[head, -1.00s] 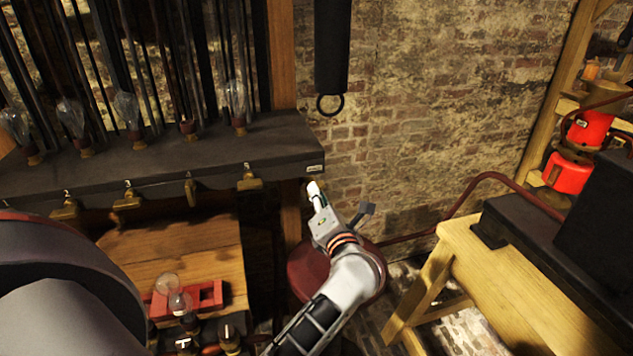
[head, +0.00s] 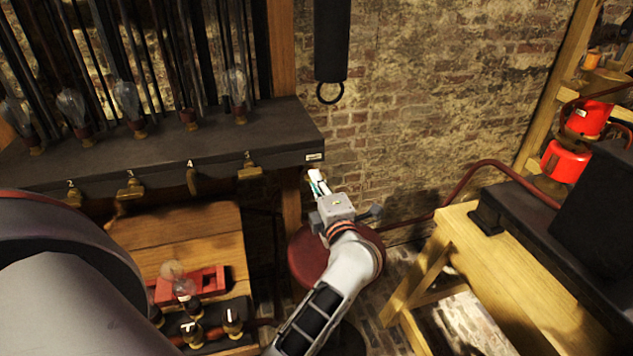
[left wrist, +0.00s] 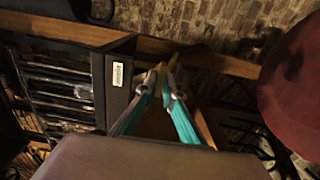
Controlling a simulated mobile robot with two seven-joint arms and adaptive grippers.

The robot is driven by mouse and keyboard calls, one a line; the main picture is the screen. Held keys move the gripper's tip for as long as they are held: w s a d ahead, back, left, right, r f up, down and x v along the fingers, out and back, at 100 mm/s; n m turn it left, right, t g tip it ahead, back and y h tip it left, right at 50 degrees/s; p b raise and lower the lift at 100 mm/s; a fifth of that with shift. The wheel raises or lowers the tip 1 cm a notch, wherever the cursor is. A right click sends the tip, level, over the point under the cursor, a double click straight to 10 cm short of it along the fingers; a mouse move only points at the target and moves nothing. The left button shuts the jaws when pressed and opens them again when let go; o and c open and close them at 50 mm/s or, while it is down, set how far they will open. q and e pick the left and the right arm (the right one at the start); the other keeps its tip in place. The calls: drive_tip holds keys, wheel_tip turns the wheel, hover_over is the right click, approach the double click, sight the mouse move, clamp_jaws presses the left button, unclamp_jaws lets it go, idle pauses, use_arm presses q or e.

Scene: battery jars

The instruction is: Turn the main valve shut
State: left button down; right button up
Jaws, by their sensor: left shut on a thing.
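My left gripper (head: 316,177) is just below the right end of the dark shelf, under its small white label (head: 314,157). In the left wrist view, its teal-and-grey fingers (left wrist: 164,74) are shut on a small brass handle (left wrist: 173,62) beside the labelled end of the shelf. This looks like the main valve's handle; the label is too small to read. In the head view the fingers hide most of the handle, so its exact angle cannot be told. My right gripper is not in view.
Several brass levers (head: 248,168) line the shelf's front (head: 150,180). Glass bulbs (head: 237,84) stand on top. A round red stool (head: 305,262) is beneath my left arm.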

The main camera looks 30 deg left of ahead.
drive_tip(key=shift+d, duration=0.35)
use_arm(q)
drive_tip(key=c, duration=2.2)
unclamp_jaws()
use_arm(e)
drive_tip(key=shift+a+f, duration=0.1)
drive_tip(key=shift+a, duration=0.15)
